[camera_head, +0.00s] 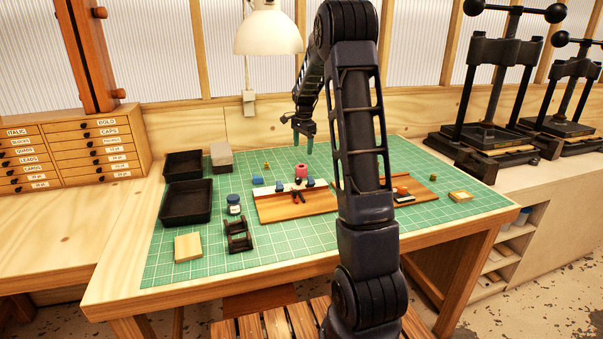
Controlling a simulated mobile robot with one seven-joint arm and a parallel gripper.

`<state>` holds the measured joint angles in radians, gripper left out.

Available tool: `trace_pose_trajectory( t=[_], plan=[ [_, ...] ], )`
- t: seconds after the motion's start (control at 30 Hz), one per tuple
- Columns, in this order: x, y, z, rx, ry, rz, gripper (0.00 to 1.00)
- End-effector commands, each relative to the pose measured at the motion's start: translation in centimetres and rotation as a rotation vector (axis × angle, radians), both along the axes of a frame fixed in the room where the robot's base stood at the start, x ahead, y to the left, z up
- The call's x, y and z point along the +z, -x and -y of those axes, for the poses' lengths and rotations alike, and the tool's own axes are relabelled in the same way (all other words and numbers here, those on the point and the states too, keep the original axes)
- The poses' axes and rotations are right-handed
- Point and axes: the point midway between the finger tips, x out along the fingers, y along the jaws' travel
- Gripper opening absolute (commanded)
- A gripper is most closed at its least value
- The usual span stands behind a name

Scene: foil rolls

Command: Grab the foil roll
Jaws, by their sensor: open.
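A short pink-red roll (301,171) stands on the green cutting mat (330,226), just behind a wooden board; it looks like the foil roll. My own arm crosses the middle of the view and hides part of the mat and boards to the right.
A wooden board (285,207) with a white strip, blue pieces and a small tool lies in front of the roll. Black trays (187,203), a jar (233,205) and a dark stand (238,236) are left. A lamp (268,32) hangs behind. Presses (490,100) stand right.

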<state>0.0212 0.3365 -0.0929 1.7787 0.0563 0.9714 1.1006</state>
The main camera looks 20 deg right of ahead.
Motion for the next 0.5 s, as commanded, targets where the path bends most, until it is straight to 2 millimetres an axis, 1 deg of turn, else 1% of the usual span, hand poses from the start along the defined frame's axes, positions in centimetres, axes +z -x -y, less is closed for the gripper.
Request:
trace_pose_trajectory(
  t=[0.03, 0.2, 0.3, 0.4, 0.5],
  plan=[
    [-1.3, -1.1, 0.2, -0.028, 0.000, -0.012, 0.74],
    [-4.5, -3.9, 0.9, -0.122, 0.001, -0.039, 0.74],
    [-5.9, -5.0, 1.2, -0.162, 0.002, -0.050, 0.74],
    [-6.9, -5.7, 1.4, -0.189, 0.003, -0.056, 0.74],
    [-7.4, -6.1, 1.5, -0.203, 0.004, -0.059, 0.74]
  ],
)
